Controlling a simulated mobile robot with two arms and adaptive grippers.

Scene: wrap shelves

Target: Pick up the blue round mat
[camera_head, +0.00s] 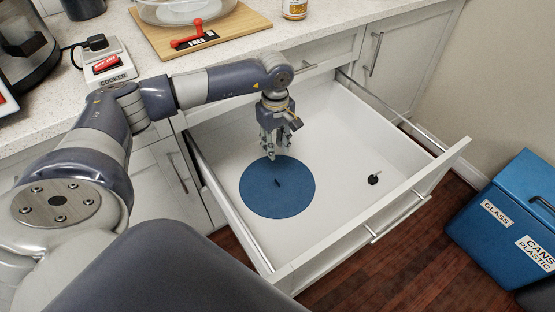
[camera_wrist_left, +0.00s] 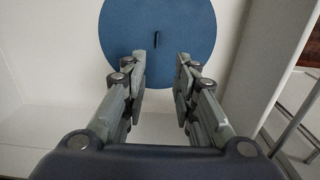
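The blue round mat (camera_head: 277,199) lies flat in the left part of the open white drawer (camera_head: 338,137). A small dark upright tab or handle (camera_head: 277,183) stands at its middle. My left gripper (camera_head: 275,157) hangs pointing down over the mat's far edge, above the drawer floor. In the left wrist view the mat (camera_wrist_left: 157,75) is ahead of the fingers, with its dark tab (camera_wrist_left: 157,41) beyond and between the fingertips. The left gripper (camera_wrist_left: 160,68) is open and empty. My right gripper is in neither view.
A small black object (camera_head: 373,179) sits on the drawer floor at the right. The drawer walls surround the gripper. The counter (camera_head: 235,48) behind holds a wooden board (camera_head: 247,24) and a jar (camera_head: 294,9). A blue recycling bin (camera_head: 512,222) stands on the floor at right.

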